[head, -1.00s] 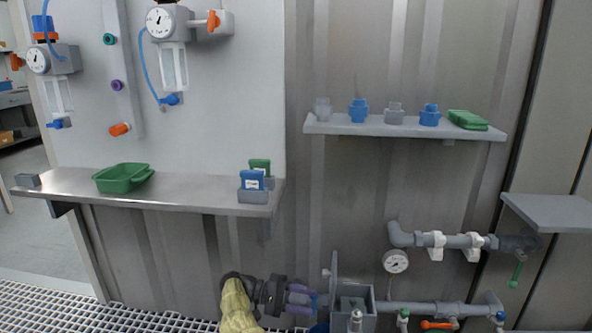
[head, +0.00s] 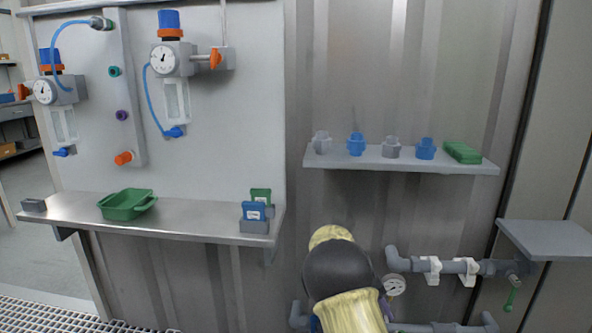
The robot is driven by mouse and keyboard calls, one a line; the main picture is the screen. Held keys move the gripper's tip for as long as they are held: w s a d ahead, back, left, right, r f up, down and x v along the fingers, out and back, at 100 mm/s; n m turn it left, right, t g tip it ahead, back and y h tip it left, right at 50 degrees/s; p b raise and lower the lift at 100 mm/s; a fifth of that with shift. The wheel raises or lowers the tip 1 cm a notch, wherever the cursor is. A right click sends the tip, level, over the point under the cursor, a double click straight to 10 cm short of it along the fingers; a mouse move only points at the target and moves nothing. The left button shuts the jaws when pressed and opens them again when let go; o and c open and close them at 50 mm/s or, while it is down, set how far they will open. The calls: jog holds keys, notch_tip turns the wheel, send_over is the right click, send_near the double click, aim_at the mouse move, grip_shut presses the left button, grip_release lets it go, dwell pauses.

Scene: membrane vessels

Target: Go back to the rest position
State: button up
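My arm, with a yellowish sleeve and a dark joint, rises from the bottom edge right of centre in the head view. It stands in front of the wall and the lower pipes. My gripper's fingers are hidden behind the arm or outside the picture, so neither their opening nor anything held shows.
A steel shelf (head: 185,226) at left bears a green tray (head: 127,205) and blue and green cartridges in a holder (head: 254,226). A grey wall shelf (head: 400,165) bears several fittings. Pipes (head: 455,266) with a gauge (head: 395,285) and a small ledge (head: 550,238) are at lower right.

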jog(key=s+a+r+t+y+p, duration=0.2)
jog(key=s+r+p, duration=0.15)
jog(key=s, duration=0.45)
jog(key=s+a+r+t+y+p, duration=0.1)
jog(key=s+r+t+y+p, duration=0.1)
jog(key=s+r, duration=0.4)
jog(key=s+a+r+t+y+p, duration=0.2)
jog(key=s+r+p, duration=0.1)
jog(key=s, duration=0.6)
jog(key=w+p+v, duration=0.3)
jog(key=p+v, duration=0.9)
jog(key=w+r+p+v, duration=0.1)
jog(key=w+p+v, duration=0.1)
jog(key=p+v, duration=1)
jog(key=w+r+p+v, duration=0.1)
jog(key=w+p+v, duration=0.2)
jog(key=p+v, duration=0.9)
jog(key=shift+w+d+p, duration=0.15)
jog(key=shift+w+p, duration=0.15)
jog(key=shift+w, duration=0.3)
jog(key=shift+r, duration=0.15)
jog(key=shift+s, duration=0.1)
